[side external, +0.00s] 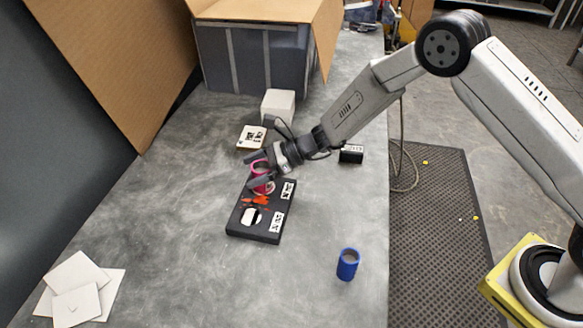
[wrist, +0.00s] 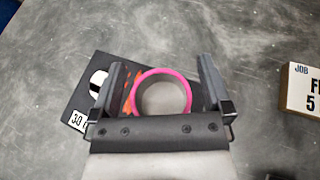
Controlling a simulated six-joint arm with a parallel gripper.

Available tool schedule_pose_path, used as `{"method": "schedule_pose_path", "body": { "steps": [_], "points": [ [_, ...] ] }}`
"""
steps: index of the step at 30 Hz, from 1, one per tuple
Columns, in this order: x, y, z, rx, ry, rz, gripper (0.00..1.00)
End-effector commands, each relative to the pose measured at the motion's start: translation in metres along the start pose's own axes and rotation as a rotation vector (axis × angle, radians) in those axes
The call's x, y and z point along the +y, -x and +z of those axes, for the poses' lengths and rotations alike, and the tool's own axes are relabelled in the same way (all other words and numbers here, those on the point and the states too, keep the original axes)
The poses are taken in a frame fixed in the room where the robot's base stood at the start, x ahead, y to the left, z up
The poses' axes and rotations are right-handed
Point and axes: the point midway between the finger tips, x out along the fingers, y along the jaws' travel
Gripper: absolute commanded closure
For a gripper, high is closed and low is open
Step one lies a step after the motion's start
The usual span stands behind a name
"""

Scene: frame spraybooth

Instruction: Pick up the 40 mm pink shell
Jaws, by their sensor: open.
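The pink shell (side external: 262,182) is a short open tube standing upright at the far end of a black plate (side external: 238,222). In the wrist view its pink rim (wrist: 161,71) is seen from above as a ring. My gripper (side external: 257,170) is open around the shell, with one finger on each side of it; the wrist view also shows the gripper (wrist: 163,80). A gap shows at the right finger; the left finger is close to the rim, and I cannot tell whether it touches. My gripper partly hides the shell in the side view.
The plate bears a white disc (side external: 251,218), orange marks and labels. A blue shell (side external: 348,265) stands at the front right. A labelled box (side external: 251,137), a white cube (side external: 278,106) and a black block (side external: 351,154) stand behind. White sheets (side external: 78,290) lie at the front left.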

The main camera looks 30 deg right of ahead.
Motion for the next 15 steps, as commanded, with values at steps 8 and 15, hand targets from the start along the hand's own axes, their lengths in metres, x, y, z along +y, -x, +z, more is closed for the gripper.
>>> {"method": "schedule_pose_path", "body": {
  "steps": [8,15],
  "points": [
    [-0.0003,-0.0012,0.0003,0.0,0.0,-0.001,0.0],
    [-0.0003,-0.001,0.0003,0.0,0.001,-0.001,0.0]
  ]
}}
